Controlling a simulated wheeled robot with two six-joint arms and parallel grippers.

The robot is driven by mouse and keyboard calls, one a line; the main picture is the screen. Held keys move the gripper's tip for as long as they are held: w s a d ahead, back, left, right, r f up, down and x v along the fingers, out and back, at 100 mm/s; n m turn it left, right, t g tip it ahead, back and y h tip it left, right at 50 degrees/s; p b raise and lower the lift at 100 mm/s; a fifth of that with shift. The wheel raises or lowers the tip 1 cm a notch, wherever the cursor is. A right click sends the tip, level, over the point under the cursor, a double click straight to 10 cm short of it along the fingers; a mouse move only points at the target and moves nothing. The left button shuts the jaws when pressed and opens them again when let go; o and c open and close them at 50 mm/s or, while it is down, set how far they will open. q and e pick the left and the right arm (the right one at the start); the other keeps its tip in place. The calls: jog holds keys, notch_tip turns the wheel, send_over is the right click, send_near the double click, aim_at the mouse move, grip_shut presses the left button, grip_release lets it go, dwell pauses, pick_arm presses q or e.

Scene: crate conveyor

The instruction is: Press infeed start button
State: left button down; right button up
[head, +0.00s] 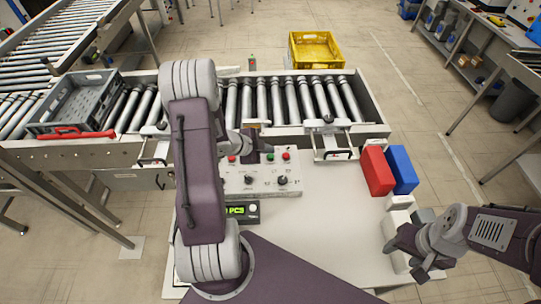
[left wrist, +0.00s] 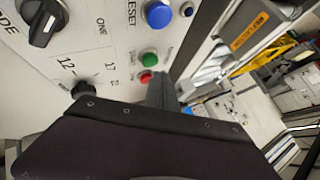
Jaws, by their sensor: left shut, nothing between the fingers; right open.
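The control panel (head: 235,185) stands on the white table, with a green button (head: 270,156), a red button (head: 286,155) and black knobs. In the left wrist view a green button (left wrist: 150,57) sits between a blue button (left wrist: 158,14) and a red button (left wrist: 146,77). I cannot read which label marks infeed start. My left gripper (head: 259,150) is shut and empty over the panel's far edge. Its dark fingertip (left wrist: 162,90) shows close beside the red button; contact cannot be told. My right gripper (head: 412,262) is open and empty at the table's right side.
A roller conveyor (head: 380,130) runs behind the panel, with a grey crate (head: 75,103) at its left. A green-lit counter (head: 240,211) stands before the panel. Red (head: 376,171) and blue (head: 401,170) bins stand at right. A yellow crate (head: 315,50) is beyond the conveyor.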

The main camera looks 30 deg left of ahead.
pick_arm(q)
jog(key=shift+f+b, duration=0.3)
jog(key=shift+f, duration=0.15)
